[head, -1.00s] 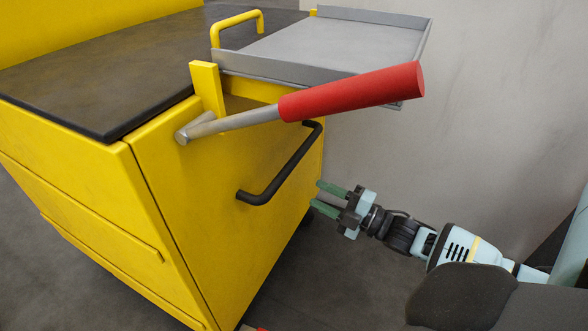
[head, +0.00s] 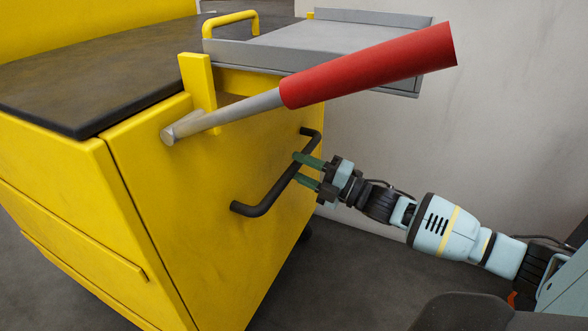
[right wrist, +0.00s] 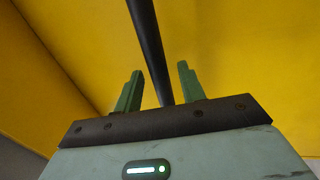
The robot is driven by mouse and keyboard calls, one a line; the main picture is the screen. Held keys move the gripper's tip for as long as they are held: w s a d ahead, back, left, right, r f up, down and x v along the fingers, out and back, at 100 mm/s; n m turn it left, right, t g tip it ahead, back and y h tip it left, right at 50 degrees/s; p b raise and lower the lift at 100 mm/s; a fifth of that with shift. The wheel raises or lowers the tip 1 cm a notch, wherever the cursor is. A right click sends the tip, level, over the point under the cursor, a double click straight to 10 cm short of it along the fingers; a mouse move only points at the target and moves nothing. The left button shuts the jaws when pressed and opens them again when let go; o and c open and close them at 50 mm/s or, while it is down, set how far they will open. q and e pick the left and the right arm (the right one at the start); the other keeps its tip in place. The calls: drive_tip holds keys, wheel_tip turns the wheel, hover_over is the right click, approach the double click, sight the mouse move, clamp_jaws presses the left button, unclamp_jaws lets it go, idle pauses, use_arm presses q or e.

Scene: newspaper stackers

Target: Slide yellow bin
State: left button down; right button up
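The yellow bin (head: 150,190) is a large yellow cabinet with a dark top, standing at the left and middle of the head view. A black bar handle (head: 268,196) is fixed to its side. My right gripper (head: 300,171) is at the handle, its green fingers apart. In the right wrist view the black handle (right wrist: 150,50) runs down between the two open fingers (right wrist: 157,85), with gaps on both sides. The yellow panel (right wrist: 230,50) fills the background there. My left gripper is not in view.
A lever with a red grip (head: 370,65) sticks out above the handle. A grey tray (head: 330,42) is mounted on the bin's upper right. A grey wall (head: 500,110) stands behind. Dark floor (head: 350,270) is open to the right of the bin.

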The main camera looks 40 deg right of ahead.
drive_tip(key=shift+x, duration=0.95)
drive_tip(key=shift+c, duration=0.3)
clamp_jaws()
